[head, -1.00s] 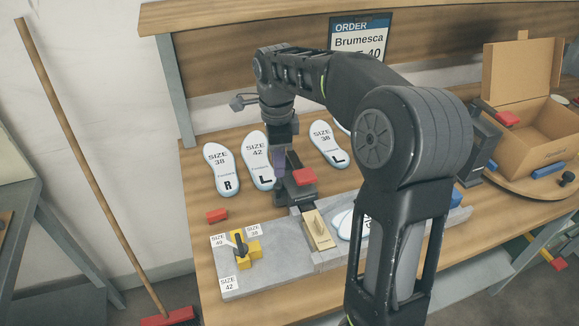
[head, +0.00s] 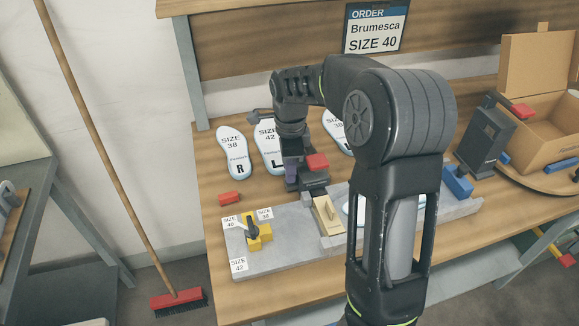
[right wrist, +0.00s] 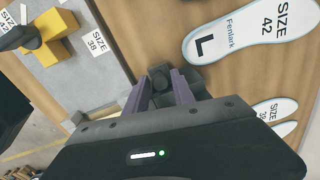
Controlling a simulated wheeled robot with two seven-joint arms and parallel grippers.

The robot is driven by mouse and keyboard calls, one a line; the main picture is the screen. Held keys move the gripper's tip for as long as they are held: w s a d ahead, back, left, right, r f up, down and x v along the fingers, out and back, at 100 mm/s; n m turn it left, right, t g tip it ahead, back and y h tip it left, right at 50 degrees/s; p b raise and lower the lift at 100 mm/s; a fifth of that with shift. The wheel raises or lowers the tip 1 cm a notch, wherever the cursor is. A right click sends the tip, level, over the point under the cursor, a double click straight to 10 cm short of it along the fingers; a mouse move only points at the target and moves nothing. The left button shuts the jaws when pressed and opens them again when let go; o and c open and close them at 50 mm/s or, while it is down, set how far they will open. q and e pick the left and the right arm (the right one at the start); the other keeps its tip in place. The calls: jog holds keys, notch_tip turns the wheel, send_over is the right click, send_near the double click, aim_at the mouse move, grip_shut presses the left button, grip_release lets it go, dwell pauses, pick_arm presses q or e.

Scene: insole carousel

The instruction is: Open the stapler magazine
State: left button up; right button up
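A dark device with a red top (head: 316,162), which looks like the stapler, stands at the back of the grey fixture (head: 285,240) in the head view. A pale tan piece with a raised ridge (head: 328,214) lies in front of it. My right gripper (head: 291,172) points down at the device's left side. In the right wrist view its two purple fingers (right wrist: 160,90) are apart with a dark part (right wrist: 160,82) between them. I cannot tell whether they grip it. The magazine cannot be made out clearly. My left gripper is not in view.
Size-marked insoles (head: 234,150) lie behind the fixture. A yellow clamp piece (head: 258,240) and a red block (head: 229,198) are at left. A dark box (head: 482,138), a blue block (head: 458,181) and an open carton (head: 540,125) are at right. My right arm hides part of the fixture.

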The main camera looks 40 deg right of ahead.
jog(key=shift+c, duration=0.5)
grip_shut()
dwell(1.0)
